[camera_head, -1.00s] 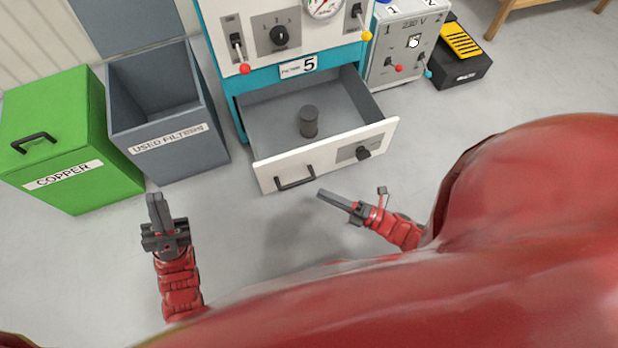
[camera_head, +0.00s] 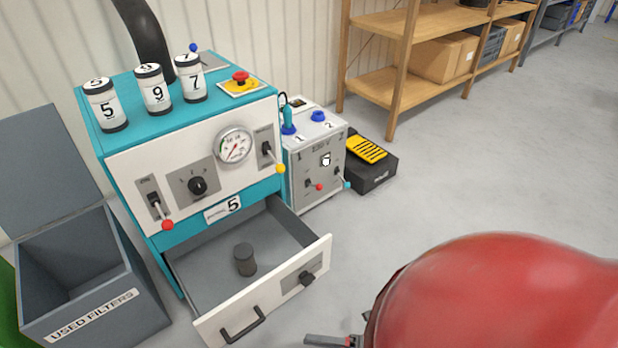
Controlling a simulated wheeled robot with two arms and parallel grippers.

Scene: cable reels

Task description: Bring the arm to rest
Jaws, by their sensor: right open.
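My right gripper (camera_head: 334,340) shows at the bottom edge, in front of and to the right of the open drawer. Only its grey fingers and a bit of its mount are visible; it is open, with nothing seen between the fingers. It is apart from the drawer front. My red right arm (camera_head: 500,295) fills the bottom right and hides the floor behind it. My left gripper is out of the picture.
The teal cabinet's drawer (camera_head: 270,298) stands open with a dark cylinder (camera_head: 245,259) inside. Numbered canisters (camera_head: 155,89) stand on top. A used filters bin (camera_head: 98,312) is at left, a grey power box (camera_head: 318,170) at right. Floor (camera_head: 480,170) at right is clear.

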